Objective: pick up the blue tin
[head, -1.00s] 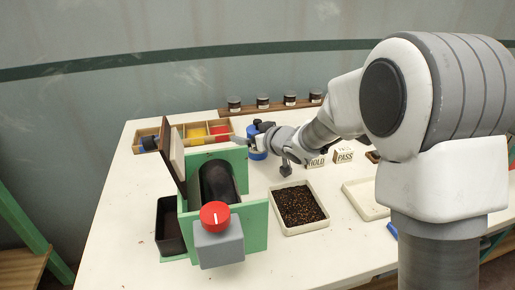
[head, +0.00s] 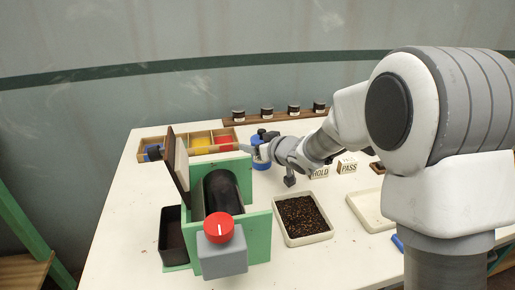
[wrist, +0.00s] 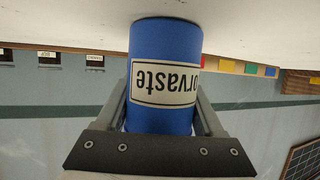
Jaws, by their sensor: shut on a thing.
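The blue tin (head: 261,163) stands on the white table behind the green drum machine, at the end of my arm. In the wrist view the blue tin (wrist: 165,50) appears upside down, with a pale label reading "orvaste", its first part out of sight. My gripper (head: 263,145) is shut on the tin, one finger on each side. The wrist view also shows my gripper (wrist: 162,105) around it. The tin looks upright, and I cannot make out a gap between it and the table.
The drum machine (head: 258,230) with a red knob stands in front. A wooden divided tray (head: 180,140) lies left of the tin. A tray of dark beans (head: 300,217), an empty pale tray (head: 372,208) and HOLD and PASS signs (head: 347,167) are to the right. Several dark jars line the back.

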